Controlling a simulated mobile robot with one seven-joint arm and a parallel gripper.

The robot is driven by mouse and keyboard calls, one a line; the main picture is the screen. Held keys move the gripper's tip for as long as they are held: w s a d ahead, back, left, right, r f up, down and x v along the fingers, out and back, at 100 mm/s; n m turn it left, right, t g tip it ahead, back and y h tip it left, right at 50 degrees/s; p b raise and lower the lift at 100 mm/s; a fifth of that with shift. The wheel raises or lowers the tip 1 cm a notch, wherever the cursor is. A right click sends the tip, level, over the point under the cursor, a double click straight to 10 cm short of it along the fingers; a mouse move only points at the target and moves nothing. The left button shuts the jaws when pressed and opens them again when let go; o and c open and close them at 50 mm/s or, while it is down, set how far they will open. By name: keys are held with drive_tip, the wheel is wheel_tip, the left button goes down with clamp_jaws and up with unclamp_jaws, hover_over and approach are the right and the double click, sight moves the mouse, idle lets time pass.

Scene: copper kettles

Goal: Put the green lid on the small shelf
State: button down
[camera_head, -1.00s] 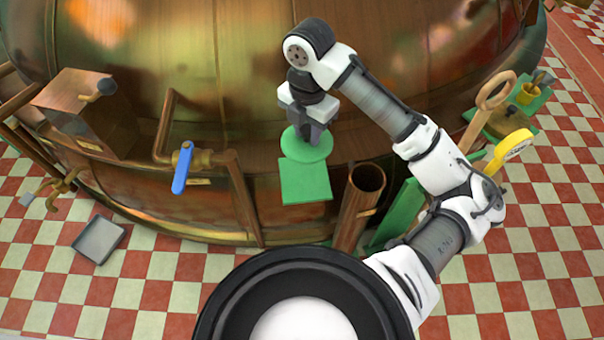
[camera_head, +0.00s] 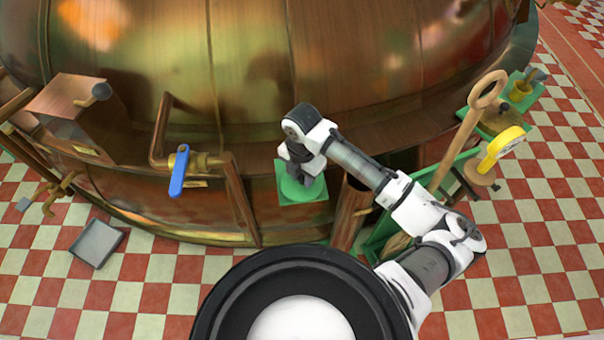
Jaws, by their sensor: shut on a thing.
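The green lid (camera_head: 303,192) is a round disc at the end of my gripper (camera_head: 304,177), which is shut on it from above. The small shelf (camera_head: 287,198) is a flat green square on the side of the copper kettle. The lid is over the middle of the shelf, with the shelf's corners showing around it. I cannot tell whether the lid touches the shelf or hangs just above it. My arm hides part of the shelf's back right, and the fingertips are partly hidden by the wrist.
The copper kettle (camera_head: 330,70) rises behind the shelf. A copper pipe (camera_head: 350,210) stands close to the right. A blue-handled valve (camera_head: 180,170) is to the left. A green crate (camera_head: 385,240) with a wooden-handled tool is at the right. A grey tray (camera_head: 97,243) lies on the floor.

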drive_tip(key=shift+f, duration=0.2)
drive_tip(key=c, duration=1.1)
unclamp_jaws()
wheel_tip(320, 180, up, 12)
drive_tip(key=shift+r+b, duration=0.2)
drive_tip(key=shift+b, duration=0.15)
drive_tip(key=shift+a, duration=0.1)
